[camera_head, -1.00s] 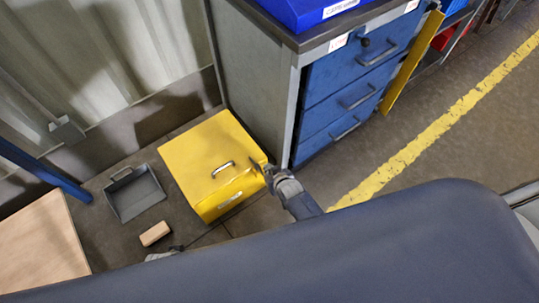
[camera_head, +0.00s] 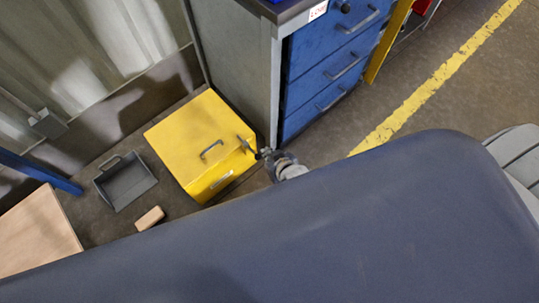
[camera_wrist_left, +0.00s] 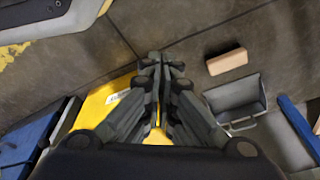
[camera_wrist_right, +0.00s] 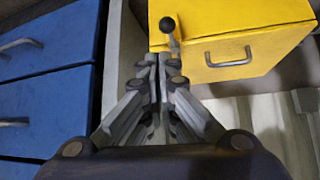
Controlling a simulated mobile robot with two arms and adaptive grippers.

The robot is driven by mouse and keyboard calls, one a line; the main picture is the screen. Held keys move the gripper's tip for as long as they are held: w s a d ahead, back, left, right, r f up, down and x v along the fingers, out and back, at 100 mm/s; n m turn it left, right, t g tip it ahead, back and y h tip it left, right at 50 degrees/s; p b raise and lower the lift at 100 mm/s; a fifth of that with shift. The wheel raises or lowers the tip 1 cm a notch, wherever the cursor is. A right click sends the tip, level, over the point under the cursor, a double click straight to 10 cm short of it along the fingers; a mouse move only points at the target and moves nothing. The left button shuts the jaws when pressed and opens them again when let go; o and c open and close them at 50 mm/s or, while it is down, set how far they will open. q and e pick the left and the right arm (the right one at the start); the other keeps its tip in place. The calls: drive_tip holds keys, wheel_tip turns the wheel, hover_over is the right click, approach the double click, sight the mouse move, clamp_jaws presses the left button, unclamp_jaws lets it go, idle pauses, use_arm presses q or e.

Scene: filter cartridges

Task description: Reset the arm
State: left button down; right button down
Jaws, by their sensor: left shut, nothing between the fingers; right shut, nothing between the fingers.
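My right gripper (camera_head: 264,154) is at the front right corner of a closed yellow box (camera_head: 190,140), beside a small black-knobbed lever. In the right wrist view its fingers (camera_wrist_right: 157,60) are together and empty, with the black knob (camera_wrist_right: 167,24) just beyond the tips. I cannot tell whether they touch the lever. The left gripper is out of the head view. In the left wrist view its fingers (camera_wrist_left: 161,58) are together and empty, above the floor, with the yellow box (camera_wrist_left: 108,97) behind and below them.
A blue drawer cabinet (camera_head: 330,74) stands right of the box. A grey dustpan-like tray (camera_head: 125,182) and a tan block (camera_head: 150,218) lie on the floor left of it. A wooden surface (camera_head: 38,235) is at far left. Open floor with a yellow line (camera_head: 435,85) is at right.

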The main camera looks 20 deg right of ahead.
drive_tip(key=shift+s+r, duration=0.25)
drive_tip(key=shift+r, duration=0.1)
